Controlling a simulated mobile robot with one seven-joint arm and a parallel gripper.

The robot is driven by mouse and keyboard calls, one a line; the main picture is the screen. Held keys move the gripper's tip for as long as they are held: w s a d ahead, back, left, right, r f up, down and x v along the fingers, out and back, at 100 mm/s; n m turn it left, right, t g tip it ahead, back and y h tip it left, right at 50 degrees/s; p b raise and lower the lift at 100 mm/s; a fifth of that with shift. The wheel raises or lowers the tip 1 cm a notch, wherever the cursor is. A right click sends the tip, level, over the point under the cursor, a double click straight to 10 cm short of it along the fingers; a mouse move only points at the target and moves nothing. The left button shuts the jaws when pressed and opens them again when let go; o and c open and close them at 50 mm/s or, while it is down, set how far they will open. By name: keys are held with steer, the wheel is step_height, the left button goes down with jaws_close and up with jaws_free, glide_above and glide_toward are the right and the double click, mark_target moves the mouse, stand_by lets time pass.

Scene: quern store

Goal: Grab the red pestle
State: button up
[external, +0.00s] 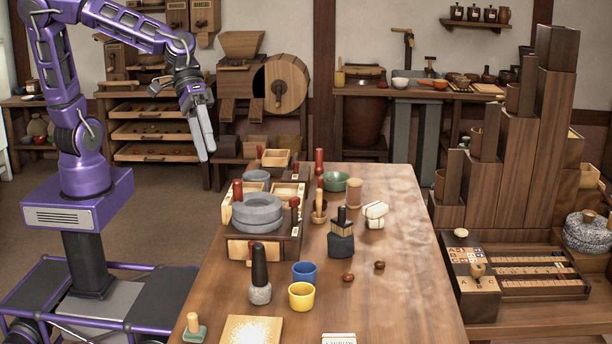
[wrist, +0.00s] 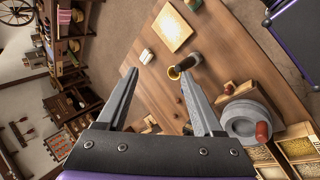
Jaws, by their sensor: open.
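Other red-handled pieces are close by, so I cannot be sure which is the pestle. A taller red-topped piece (external: 319,157) stands behind it, and a red handle (external: 238,190) rises by the quern. In the wrist view a red handle (wrist: 263,131) shows on the quern. My gripper (external: 206,154) is open and empty, above and left of the table, apart from everything; its fingers also show in the wrist view (wrist: 160,72).
The grey quern stones (external: 257,213) sit on a wooden box. A black-handled pestle (external: 260,272), a blue cup (external: 304,271), a yellow cup (external: 302,295) and a green bowl (external: 335,181) stand on the table (external: 400,270). The table's right side is mostly clear.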

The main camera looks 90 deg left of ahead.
steer(key=w+d+r+n+h, duration=0.2)
steer(key=w+d+r, duration=0.1)
steer(key=w+r, duration=0.1)
steer(key=w+a+r+m+t, duration=0.1)
steer(key=w+a+t, duration=0.1)
steer(key=a, duration=0.2)
steer(key=m+t+y+b, duration=0.2)
steer(key=m+y+b, duration=0.3)
steer(key=m+y, duration=2.15)
glide_toward(317, 154)
steer(key=w+a+m+h, duration=0.1)
steer(key=a+m+h, duration=0.1)
steer(key=a, duration=0.1)
steer(key=w+a+r+m+h, duration=0.1)
steer(key=w+a+m+h, duration=0.1)
steer(key=a+h, duration=0.1)
steer(key=w+a+m+h+b, duration=0.1)
steer(key=a+m+h, duration=0.2)
steer(key=a, duration=0.1)
steer(key=shift+w+a+r, duration=0.1)
steer(key=shift+w+r, duration=0.2)
